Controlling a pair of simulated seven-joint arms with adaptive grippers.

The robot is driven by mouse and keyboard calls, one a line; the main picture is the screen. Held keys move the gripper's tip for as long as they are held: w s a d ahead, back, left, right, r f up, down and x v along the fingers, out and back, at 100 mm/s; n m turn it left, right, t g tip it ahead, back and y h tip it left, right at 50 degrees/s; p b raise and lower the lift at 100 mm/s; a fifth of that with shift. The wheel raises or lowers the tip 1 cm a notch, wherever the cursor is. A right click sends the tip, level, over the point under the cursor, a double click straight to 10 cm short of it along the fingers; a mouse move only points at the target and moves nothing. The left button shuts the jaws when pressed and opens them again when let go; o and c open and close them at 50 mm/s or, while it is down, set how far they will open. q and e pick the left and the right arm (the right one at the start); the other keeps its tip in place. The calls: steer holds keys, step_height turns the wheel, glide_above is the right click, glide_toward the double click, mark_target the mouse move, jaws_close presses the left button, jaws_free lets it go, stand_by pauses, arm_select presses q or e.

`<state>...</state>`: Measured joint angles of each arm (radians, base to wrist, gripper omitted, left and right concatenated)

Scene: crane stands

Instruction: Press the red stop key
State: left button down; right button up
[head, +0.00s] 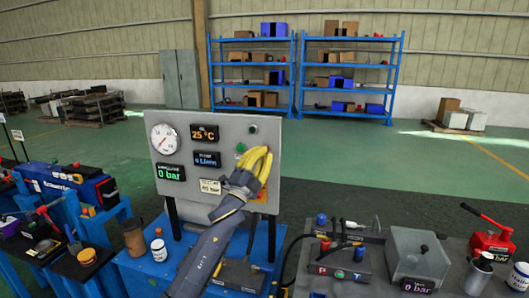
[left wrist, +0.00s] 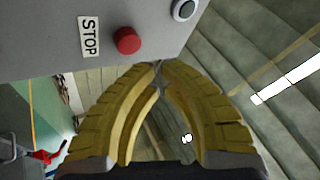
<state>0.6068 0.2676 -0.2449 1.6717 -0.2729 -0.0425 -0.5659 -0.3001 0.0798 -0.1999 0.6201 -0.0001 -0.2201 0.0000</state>
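The red stop key (left wrist: 127,40) is a round red button on a grey panel in the left wrist view, with a white STOP label (left wrist: 88,37) beside it. In the head view I cannot make out the key; my left gripper covers part of the grey panel (head: 225,128). My left gripper (head: 262,150) has yellow fingers and is in front of the panel's right side. In the left wrist view its fingertips (left wrist: 159,66) meet with nothing between them, close to the key but seemingly apart from it. My right gripper is not in view.
The panel carries a round gauge (head: 165,139), several small displays and a green button (head: 240,148). A black button with a pale ring (left wrist: 185,9) is near the key.

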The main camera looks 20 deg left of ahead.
arm_select(q)
steer(key=shift+s, duration=1.75)
